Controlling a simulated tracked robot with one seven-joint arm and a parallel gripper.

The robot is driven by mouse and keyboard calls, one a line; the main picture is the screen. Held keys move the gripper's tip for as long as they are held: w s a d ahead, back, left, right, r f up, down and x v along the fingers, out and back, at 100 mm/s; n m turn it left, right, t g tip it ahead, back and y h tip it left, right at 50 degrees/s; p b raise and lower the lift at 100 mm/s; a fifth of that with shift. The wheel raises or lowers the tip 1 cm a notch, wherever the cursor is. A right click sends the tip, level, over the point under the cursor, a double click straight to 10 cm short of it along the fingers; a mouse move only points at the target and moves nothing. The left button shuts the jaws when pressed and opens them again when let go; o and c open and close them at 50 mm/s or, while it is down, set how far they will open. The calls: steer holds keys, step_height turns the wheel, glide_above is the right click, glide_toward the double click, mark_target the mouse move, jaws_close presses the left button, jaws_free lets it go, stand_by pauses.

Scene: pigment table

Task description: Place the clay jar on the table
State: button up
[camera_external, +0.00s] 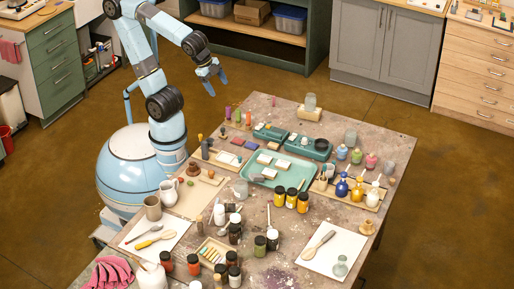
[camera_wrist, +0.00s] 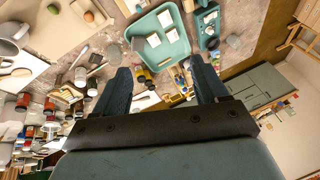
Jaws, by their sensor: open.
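A taupe, cylindrical clay jar (camera_external: 153,207) stands upright at the left edge of the table (camera_external: 285,228), beside a paler jug (camera_external: 168,190). A small brown pot (camera_external: 193,170) is further back; which vessel is the clay jar is not certain. My gripper (camera_external: 211,82) is raised beyond the table's far left corner, well away from these vessels. In the wrist view my gripper (camera_wrist: 163,80) shows two dark blue fingers apart with nothing held between them. I cannot clearly pick out the clay jar in the wrist view.
A teal tray (camera_external: 273,181) lies mid-table; it also shows in the wrist view (camera_wrist: 178,48). Several dark pigment jars (camera_external: 234,234) crowd the front. A white sheet with a spoon (camera_external: 329,268) lies at the right. Green drawers (camera_external: 57,60) stand behind. Bare tabletop shows between items.

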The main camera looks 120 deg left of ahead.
steer(key=s+n, duration=0.1)
steer(key=s+d+r+n+t+h, duration=0.1)
steer(key=s+h, duration=0.1)
steer(key=s, duration=0.1)
steer(key=shift+d+r+n, duration=0.15)
steer(key=shift+d+n, duration=0.2)
steer(key=shift+n, duration=0.05)
